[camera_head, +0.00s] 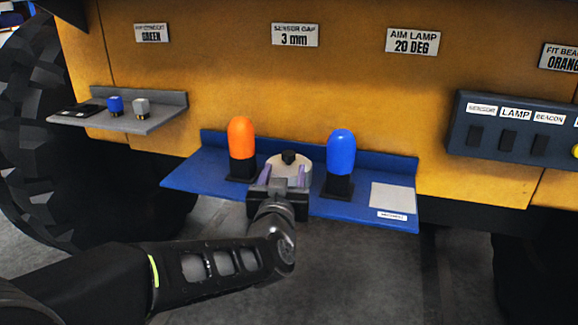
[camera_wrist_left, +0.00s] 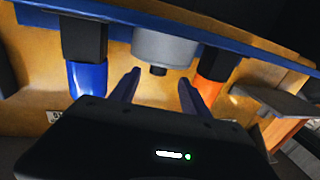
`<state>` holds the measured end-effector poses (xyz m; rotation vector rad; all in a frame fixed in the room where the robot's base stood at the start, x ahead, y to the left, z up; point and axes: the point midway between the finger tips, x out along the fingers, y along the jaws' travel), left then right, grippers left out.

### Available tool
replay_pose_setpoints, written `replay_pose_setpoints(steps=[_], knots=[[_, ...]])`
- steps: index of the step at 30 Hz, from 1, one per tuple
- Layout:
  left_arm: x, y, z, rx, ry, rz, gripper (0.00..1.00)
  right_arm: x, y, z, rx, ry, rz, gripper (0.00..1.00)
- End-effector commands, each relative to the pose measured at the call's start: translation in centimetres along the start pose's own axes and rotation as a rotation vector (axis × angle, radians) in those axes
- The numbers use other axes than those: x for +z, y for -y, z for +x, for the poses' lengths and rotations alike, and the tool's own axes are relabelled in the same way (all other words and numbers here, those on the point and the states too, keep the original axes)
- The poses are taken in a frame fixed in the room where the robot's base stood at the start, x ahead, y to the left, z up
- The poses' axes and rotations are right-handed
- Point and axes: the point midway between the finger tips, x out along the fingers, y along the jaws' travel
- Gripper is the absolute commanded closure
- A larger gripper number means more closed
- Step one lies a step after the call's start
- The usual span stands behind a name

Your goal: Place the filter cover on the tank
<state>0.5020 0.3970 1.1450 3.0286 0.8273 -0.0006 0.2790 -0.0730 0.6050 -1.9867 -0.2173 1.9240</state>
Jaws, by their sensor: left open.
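A round pale grey piece with a black knob on top, which looks like the filter cover (camera_head: 290,172), sits on the blue shelf between an orange and a blue beacon. In the left wrist view, where the scene is upside down, the cover (camera_wrist_left: 165,47) shows as a grey cylinder with its black knob pointing down the picture. My left gripper (camera_head: 284,178) is open at the near side of the cover. Its two fingers (camera_wrist_left: 157,90) point towards the cover with nothing between their tips. I cannot make out a tank by name. My right gripper is not in view.
The orange beacon (camera_head: 241,140) and blue beacon (camera_head: 340,155) stand close on either side of the cover. The blue shelf (camera_head: 200,175) has a pale square plate (camera_head: 392,196) at its right. A grey shelf (camera_head: 155,118) and a dark switch box (camera_head: 512,128) flank the yellow panel.

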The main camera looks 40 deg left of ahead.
Motion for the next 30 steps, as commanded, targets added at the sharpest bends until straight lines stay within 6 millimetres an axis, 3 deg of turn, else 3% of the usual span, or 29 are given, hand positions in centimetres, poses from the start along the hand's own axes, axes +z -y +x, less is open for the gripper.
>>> replay_pose_setpoints(steps=[8, 17, 30], knots=[[0.0, 0.0, 0.1, 0.000, 0.000, 0.002, 0.46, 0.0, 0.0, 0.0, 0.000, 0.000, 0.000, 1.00], [0.0, 0.0, 2.5, 0.000, 0.001, 0.003, 0.46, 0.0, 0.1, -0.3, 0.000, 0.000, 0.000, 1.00], [0.0, -0.1, 3.4, 0.000, 0.002, 0.002, 0.46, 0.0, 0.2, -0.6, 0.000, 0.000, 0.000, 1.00]])
